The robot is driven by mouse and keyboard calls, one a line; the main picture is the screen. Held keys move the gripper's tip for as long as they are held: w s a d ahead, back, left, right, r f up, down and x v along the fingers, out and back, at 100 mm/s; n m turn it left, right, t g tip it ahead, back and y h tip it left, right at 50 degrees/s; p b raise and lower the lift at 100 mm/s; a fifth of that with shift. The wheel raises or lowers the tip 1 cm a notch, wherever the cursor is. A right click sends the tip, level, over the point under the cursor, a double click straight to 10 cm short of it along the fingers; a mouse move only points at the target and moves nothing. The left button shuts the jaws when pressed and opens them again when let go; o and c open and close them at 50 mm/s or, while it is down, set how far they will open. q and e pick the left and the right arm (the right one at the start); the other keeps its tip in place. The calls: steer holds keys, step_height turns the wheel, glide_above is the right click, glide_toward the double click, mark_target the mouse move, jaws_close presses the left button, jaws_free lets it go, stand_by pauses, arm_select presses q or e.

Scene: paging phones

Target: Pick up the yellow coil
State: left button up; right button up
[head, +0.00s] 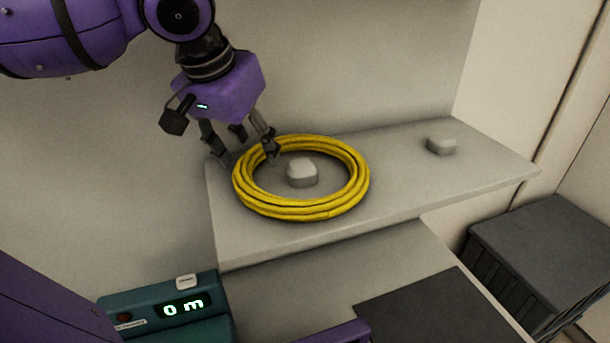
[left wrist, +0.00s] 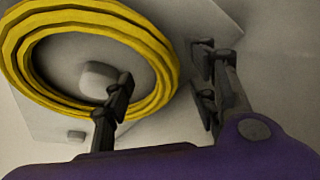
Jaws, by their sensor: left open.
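The yellow coil (head: 318,211) lies flat on a pale grey shelf (head: 420,178), around a light block (head: 302,171). My left gripper (head: 243,158) is at the coil's back left edge, pointing down, with its fingers open. One finger overlaps the coil's rim in the head view and another is outside it. In the left wrist view, the coil (left wrist: 165,60) shows between the spread fingers of my left gripper (left wrist: 165,100). I cannot tell whether the fingers touch it. My right gripper is not in view.
A second small light block (head: 441,146) sits on the shelf's right part. A teal box with a lit display (head: 185,306) is at lower left. A dark grey crate (head: 545,245) stands at right, below the shelf. The wall is close behind the shelf.

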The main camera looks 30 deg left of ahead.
arm_select(q)
steer(key=shift+w+f, duration=0.15)
steer(key=shift+f, duration=0.25)
steer(key=shift+r, duration=0.15)
jaws_close()
steer(key=shift+r, duration=0.15)
